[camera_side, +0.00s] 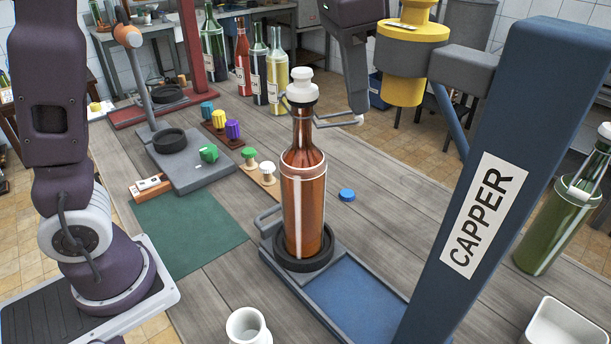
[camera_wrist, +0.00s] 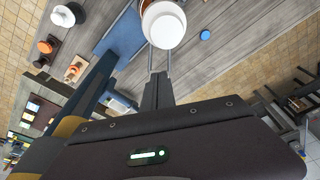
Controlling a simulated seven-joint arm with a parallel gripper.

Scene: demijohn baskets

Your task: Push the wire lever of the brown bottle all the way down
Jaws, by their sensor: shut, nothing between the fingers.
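The brown bottle (camera_side: 304,205) stands upright in the dark ring of the capper's base. A white stopper (camera_side: 302,86) sits on its mouth; in the wrist view the stopper (camera_wrist: 164,25) hides most of the bottle. The wire lever (camera_side: 335,122) sticks out roughly level from the neck to the right, with a pale end. My gripper (camera_side: 359,108) points down, shut and empty, its tips at the lever's outer end. In the wrist view the two lever wires (camera_wrist: 159,60) run from the stopper to my fingertips (camera_wrist: 158,76). Whether they touch cannot be told.
The capper's blue column (camera_side: 500,130) and yellow head (camera_side: 403,60) stand close on the right. A blue cap (camera_side: 347,195) lies on the table behind the bottle. A white cup (camera_side: 247,328) is in front. A green bottle (camera_side: 560,215) stands at far right.

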